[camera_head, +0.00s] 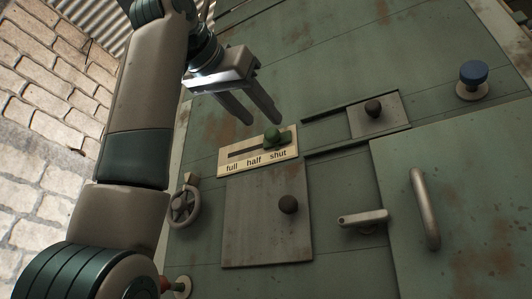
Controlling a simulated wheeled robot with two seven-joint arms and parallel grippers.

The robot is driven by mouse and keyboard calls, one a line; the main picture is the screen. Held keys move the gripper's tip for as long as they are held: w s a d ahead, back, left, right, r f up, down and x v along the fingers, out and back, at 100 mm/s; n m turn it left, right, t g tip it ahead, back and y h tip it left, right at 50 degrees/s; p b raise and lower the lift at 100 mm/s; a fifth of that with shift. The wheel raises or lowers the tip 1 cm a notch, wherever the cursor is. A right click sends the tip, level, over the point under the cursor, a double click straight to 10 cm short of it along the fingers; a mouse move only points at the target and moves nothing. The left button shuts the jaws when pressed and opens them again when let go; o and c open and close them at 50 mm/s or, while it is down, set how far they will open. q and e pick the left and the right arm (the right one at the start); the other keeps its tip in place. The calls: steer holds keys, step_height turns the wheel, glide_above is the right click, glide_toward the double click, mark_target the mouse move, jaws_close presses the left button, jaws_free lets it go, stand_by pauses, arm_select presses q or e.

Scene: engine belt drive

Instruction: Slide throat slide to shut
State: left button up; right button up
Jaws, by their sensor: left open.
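The knob sits at the right part of the slot, above the word "shut". My left gripper (261,121) is open just above the plate, its two fingers pointing down and right toward the knob. The fingertips are close to the knob; I cannot tell whether they touch it. Nothing shows between the fingers. My right gripper is not in view.
Below the plate is a grey panel (255,235) with a dark knob (288,204). A handwheel (182,208) is at left. A lever handle (362,218), a curved bar handle (424,210), a small sliding panel (390,118) and a blue button (473,72) are to the right.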

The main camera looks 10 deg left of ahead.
arm_select(q)
steer(key=b+v, duration=0.3)
steer(key=v, duration=0.8)
steer(key=shift+s+b, duration=0.35)
steer(key=shift+o, duration=0.2)
stand_by(1.5)
